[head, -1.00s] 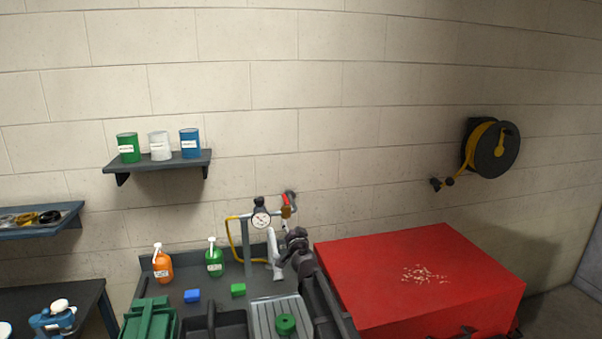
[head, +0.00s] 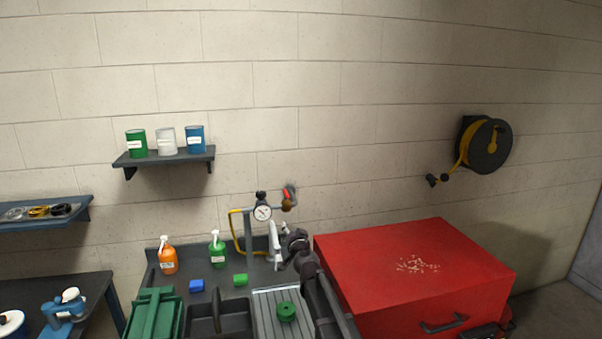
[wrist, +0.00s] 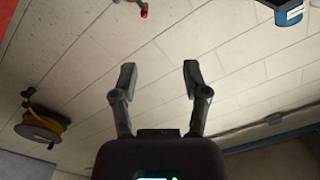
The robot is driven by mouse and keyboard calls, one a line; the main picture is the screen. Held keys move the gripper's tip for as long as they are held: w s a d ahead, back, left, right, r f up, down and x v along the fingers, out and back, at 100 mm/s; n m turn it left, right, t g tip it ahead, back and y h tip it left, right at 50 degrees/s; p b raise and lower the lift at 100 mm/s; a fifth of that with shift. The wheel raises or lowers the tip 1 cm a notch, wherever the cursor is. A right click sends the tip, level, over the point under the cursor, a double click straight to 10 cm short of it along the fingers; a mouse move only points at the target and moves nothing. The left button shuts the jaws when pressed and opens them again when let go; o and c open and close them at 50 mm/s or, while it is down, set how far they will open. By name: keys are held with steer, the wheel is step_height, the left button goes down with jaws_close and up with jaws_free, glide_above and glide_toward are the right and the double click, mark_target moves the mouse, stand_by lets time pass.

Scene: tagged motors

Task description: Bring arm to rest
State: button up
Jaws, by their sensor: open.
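My gripper (wrist: 158,82) is open in the wrist view, its two dark fingers well apart with nothing between them. Behind the fingers is the pale block wall. In the head view my dark arm rises between the workbench and the red cabinet (head: 385,254); its fingers cannot be made out clearly there.
A shelf with three cans and a hose reel (head: 485,146) are on the wall.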

steer(key=s+d+f+n+g+y, duration=0.1)
steer(key=s+d+f+n+g, duration=0.2)
steer(key=s+f+g, duration=0.45)
steer(key=s+d+f+n+g+y, duration=0.1)
steer(key=s+d+f+n+g, duration=0.3)
steer(key=s, duration=0.6)
steer(key=s+d+f+m+g+h, duration=0.1)
steer(key=s+d+f+g+h, duration=0.2)
steer(key=s+d, duration=0.3)
steer(key=s+d+f+m+g+h, duration=0.2)
steer(key=s+d, duration=0.5)
steer(key=s, duration=0.6)
step_height(320, 180, down, 3)
steer(key=shift+d+r+m+g+h+b, duration=0.1)
steer(key=shift+d+m+g+h+b, duration=0.3)
steer(key=shift+h, duration=0.4)
